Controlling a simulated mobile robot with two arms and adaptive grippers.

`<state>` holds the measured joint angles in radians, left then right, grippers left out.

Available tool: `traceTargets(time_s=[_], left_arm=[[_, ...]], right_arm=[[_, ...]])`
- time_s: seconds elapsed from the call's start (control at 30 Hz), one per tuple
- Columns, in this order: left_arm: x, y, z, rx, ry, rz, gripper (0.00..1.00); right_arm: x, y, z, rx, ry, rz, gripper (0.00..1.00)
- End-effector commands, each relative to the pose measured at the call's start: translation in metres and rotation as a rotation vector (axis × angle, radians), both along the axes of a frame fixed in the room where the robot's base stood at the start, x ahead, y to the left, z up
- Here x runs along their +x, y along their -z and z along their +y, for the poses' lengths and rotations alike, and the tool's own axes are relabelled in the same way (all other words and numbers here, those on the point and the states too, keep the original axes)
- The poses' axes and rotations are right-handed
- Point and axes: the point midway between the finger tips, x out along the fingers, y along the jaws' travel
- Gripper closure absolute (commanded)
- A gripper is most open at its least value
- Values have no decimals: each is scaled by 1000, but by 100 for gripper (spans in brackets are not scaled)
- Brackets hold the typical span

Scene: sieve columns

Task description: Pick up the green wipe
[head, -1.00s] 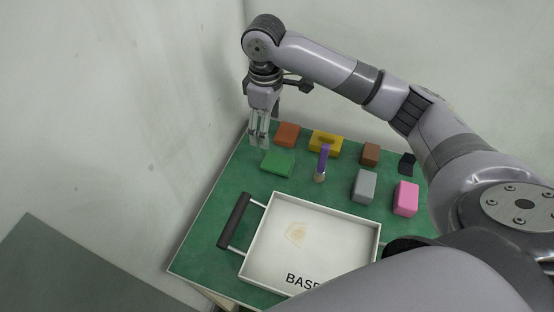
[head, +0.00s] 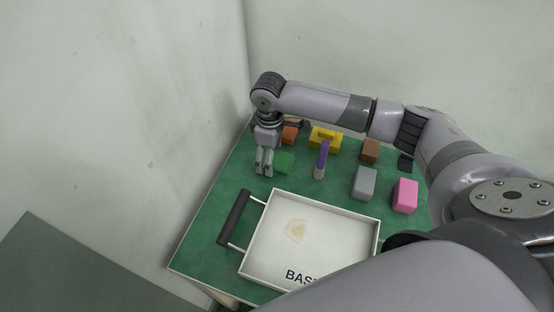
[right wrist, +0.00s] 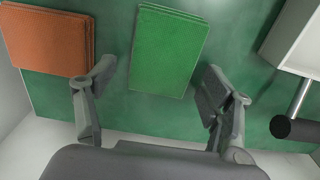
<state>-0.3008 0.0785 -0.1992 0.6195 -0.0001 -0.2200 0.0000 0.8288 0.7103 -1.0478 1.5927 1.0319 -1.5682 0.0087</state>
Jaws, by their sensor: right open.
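The green wipe (head: 284,162) lies flat on the green table at its far left part, partly hidden behind my right gripper (head: 265,170) in the head view. In the right wrist view the green wipe (right wrist: 168,50) is a folded, ribbed stack, just ahead of and between the two fingers of my right gripper (right wrist: 163,100). The gripper is open and empty, low near the table. I cannot tell whether its fingertips touch the table. My left gripper is not in view.
An orange wipe (right wrist: 48,40) lies left of the green one in the wrist view. A white tray (head: 262,226) with a dark handle (head: 234,218) stands nearer. A purple-topped item (head: 322,160), a yellow block (head: 326,138), grey block (head: 364,183) and pink block (head: 405,195) stand to the right.

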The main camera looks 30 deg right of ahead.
Motion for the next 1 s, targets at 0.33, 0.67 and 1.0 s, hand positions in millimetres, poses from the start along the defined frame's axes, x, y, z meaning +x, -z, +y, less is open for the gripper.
traceTargets(time_s=[0.33,0.67,1.0], left_arm=[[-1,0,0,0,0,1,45],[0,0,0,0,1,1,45],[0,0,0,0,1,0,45]], right_arm=[[0,0,0,0,0,0,36],[0,0,0,0,0,0,58],[0,-2,0,0,0,0,66]])
